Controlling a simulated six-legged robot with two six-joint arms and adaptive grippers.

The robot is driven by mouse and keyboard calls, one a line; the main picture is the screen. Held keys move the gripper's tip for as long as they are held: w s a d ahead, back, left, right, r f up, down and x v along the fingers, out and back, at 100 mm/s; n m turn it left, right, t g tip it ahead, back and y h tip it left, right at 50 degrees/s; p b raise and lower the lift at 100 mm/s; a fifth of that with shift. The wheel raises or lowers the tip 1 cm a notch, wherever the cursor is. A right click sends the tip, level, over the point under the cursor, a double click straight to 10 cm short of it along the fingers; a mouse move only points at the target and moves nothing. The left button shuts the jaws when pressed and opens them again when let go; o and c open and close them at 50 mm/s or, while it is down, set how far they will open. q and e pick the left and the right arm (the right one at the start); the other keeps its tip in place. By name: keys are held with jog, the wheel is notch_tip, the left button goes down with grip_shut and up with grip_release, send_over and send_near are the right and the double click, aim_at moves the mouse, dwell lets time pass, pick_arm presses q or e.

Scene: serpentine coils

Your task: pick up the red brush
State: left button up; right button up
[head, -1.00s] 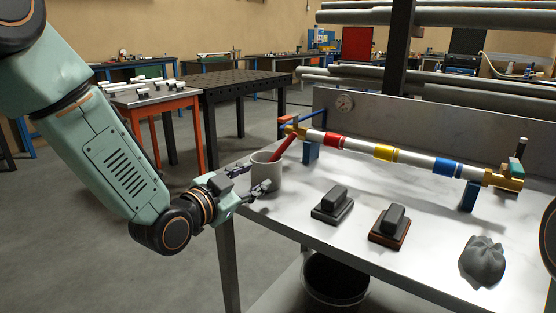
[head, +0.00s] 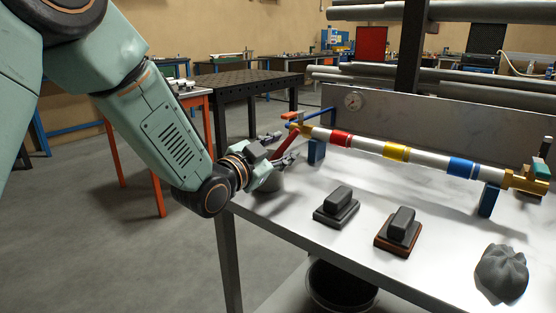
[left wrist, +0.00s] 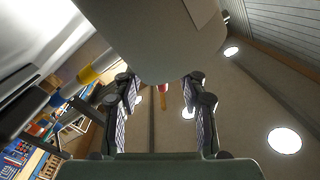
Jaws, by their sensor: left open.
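My right gripper is not in view.
A black block (head: 337,208), a brown-based block (head: 398,231) and a grey cloth (head: 502,272) lie on the table. A dark bin (head: 340,285) stands beneath.

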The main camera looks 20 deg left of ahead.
pick_arm(q)
jog(key=shift+w+f, duration=0.1)
jog(key=shift+w, duration=0.75)
jog(key=shift+w+d+r, duration=0.2)
jog(key=shift+d, duration=0.25)
jog(key=shift+a+f, duration=0.1)
jog(key=shift+a, duration=0.15)
jog(key=shift+c, duration=1.1)
jog(key=shift+d, duration=0.2)
jog(key=c, duration=0.4)
jog(key=shift+a, duration=0.1)
grip_shut()
